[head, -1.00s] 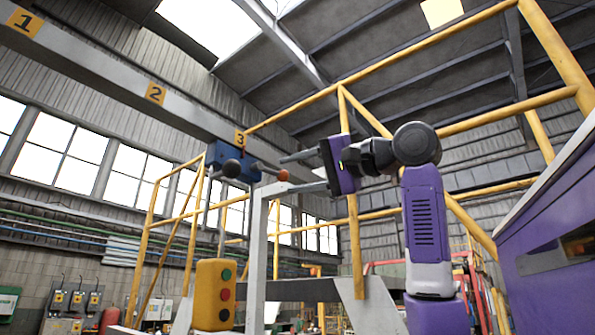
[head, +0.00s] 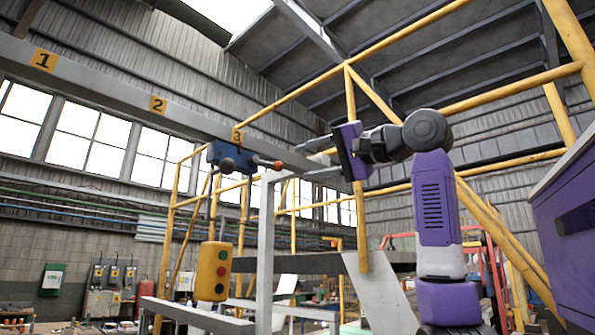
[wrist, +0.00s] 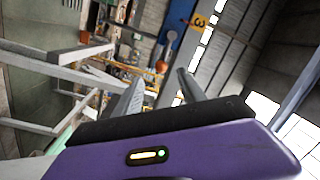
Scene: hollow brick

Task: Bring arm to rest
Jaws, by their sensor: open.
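My gripper (head: 304,161) is raised in the middle of the head view, at the end of my purple and grey arm. Its two grey fingers point left, spread apart, with nothing between them. In the wrist view my gripper (wrist: 157,88) also shows both fingers apart and empty, above its purple body with a small lit indicator. In the head picture the fingers lie just right of a blue unit (head: 228,154) with a dark knob and an orange-tipped rod. I cannot tell the depth between them, but no contact shows.
A grey beam (head: 110,82) marked 1, 2 and 3 runs across the upper left. A yellow button box (head: 213,272) hangs below the blue unit. Yellow frame bars (head: 351,100) rise behind my arm. A purple-sided cabinet (head: 570,230) stands close at right.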

